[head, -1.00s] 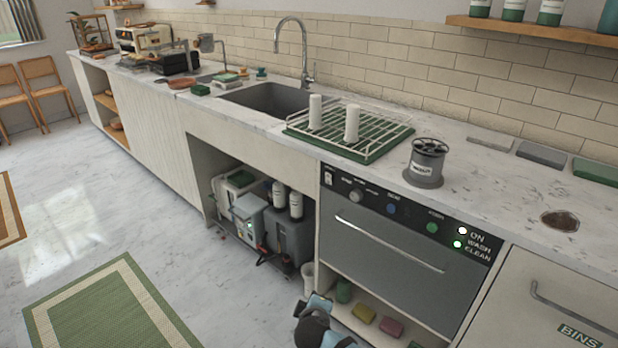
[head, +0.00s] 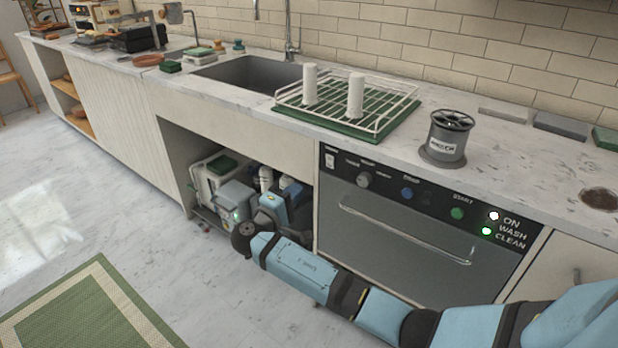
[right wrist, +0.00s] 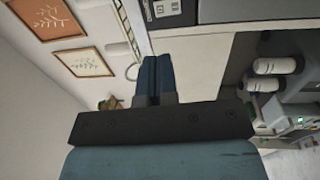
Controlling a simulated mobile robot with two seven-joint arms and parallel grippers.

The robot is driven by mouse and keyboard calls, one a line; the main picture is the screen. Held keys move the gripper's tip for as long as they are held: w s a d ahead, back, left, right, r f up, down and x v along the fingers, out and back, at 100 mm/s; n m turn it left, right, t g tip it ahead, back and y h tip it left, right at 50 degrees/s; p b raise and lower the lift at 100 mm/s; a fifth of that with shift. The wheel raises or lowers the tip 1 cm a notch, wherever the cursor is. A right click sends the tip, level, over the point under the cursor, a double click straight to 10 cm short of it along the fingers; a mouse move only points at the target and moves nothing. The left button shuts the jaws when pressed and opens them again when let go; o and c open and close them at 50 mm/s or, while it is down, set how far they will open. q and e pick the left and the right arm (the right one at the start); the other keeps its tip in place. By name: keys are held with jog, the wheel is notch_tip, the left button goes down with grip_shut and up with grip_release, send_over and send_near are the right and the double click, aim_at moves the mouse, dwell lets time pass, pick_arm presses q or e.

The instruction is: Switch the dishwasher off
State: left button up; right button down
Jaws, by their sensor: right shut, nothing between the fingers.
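The dishwasher (head: 400,240) stands under the counter in the head view, its door shut. Its black panel carries a white rocker switch (head: 329,161) at the left end, a grey knob (head: 363,180), a blue button (head: 407,193) and a green start button (head: 457,213). The ON light (head: 494,216) glows white and a light beside WASH/CLEAN (head: 486,231) glows green. My right gripper (head: 291,188) is in front of the open bay, left of the dishwasher and apart from the switch. In the right wrist view its fingers (right wrist: 150,66) are shut and empty; the switch (right wrist: 162,9) shows beyond them. My left gripper is out of view.
The open bay (head: 180,160) left of the dishwasher holds machines and bottles. On the counter (head: 400,150) stand a dish rack (head: 375,128) and a grey round container (head: 447,140). My right arm crosses low in front of the dishwasher.

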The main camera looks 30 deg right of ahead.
jog(key=b, duration=0.2)
send_near(329, 157)
jog(key=x, duration=0.4)
jog(key=shift+d+f, duration=0.2)
jog(key=shift+d, duration=0.15)
jog(key=shift+x, duration=1.45)
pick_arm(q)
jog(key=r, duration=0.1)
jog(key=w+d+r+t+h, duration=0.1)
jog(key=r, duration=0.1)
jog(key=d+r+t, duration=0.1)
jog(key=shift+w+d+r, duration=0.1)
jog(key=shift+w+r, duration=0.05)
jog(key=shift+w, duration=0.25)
pick_arm(e)
jog(key=shift+r, duration=0.1)
